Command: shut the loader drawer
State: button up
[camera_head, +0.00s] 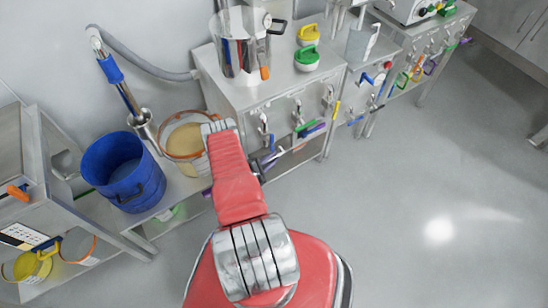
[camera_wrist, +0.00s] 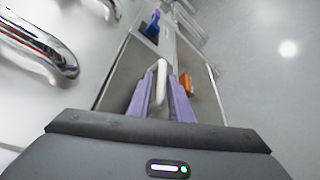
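A steel cabinet (camera_head: 240,96) with several handled fronts stands at the upper middle of the head view. I cannot tell for sure which front is the loader drawer. In the wrist view, a pale upright bar (camera_wrist: 161,76), perhaps a handle, stands between the two purple fingers of my gripper (camera_wrist: 164,92). The fingers lie close on both sides of the bar; whether they touch it is unclear. In the head view my red arm hides most of my gripper and part of the cabinet's left side.
A blue bucket (camera_head: 122,176) and an orange-rimmed bowl (camera_head: 184,140) stand on a bench to the left. A steel pot (camera_head: 238,52) and a green-and-white container (camera_head: 307,59) sit on the cabinet. A curved metal pipe (camera_wrist: 45,50) is at the left of the wrist view. Floor (camera_head: 430,170) to the right is clear.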

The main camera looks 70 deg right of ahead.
jog(key=v, duration=1.2)
jog(key=shift+a, duration=0.15)
jog(key=shift+f, duration=0.1)
dwell(0.4)
